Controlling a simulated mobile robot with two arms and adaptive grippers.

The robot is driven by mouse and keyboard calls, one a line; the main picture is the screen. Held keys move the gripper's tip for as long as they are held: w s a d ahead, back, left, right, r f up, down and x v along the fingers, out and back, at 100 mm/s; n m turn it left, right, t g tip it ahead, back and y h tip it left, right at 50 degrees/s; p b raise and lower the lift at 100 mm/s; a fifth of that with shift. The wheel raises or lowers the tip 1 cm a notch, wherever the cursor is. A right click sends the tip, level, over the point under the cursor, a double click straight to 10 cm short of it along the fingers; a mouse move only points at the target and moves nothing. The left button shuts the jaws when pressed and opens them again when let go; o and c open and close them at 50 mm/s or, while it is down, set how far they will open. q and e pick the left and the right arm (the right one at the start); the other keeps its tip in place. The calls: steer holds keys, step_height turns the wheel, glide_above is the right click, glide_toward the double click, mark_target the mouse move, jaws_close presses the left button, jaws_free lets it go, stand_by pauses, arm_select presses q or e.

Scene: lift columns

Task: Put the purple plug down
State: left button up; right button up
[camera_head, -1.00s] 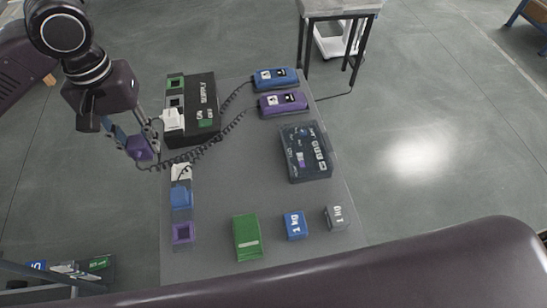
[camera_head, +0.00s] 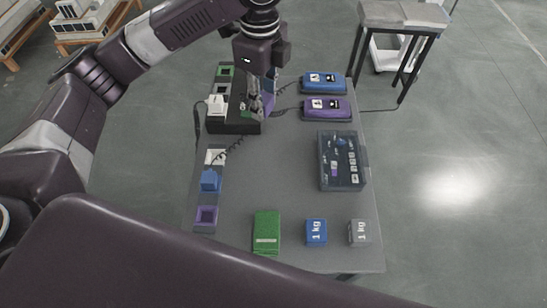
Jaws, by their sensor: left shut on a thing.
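My left gripper (camera_head: 262,98) is over the black panel (camera_head: 232,127) at the table's far left. It is shut on the purple plug (camera_head: 269,101), which is partly hidden by the fingers. I cannot tell whether the plug touches the panel. A strip at the table's left edge carries a white piece (camera_head: 214,157), a blue plug (camera_head: 210,181) and an empty-looking purple socket (camera_head: 206,217). A purple device (camera_head: 327,109) lies to the right of the gripper. My right gripper is not in view.
A blue device (camera_head: 324,83) lies behind the purple one. A dark clear-lidded case (camera_head: 342,161) is at the right. A green box (camera_head: 267,232), a blue weight (camera_head: 316,231) and a grey weight (camera_head: 359,232) stand at the front. The grey table (camera_head: 270,175) is bare in the middle.

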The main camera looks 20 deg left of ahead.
arm_select(q)
steer(key=m, duration=0.4)
steer(key=w+d+m, duration=0.1)
steer(key=m, duration=0.1)
steer(key=shift+f, duration=0.15)
steer(key=m, duration=0.6)
steer(key=shift+w+d+f, duration=0.2)
steer(key=shift+w+d, duration=0.1)
steer(key=shift+m, duration=0.3)
step_height(320, 180, down, 20)
steer(key=p, duration=0.3)
steer(key=shift+f, duration=0.1)
steer(key=o, duration=0.6)
steer(key=shift+f, duration=0.1)
steer(key=o, duration=0.5)
steer(key=shift+c, duration=0.2)
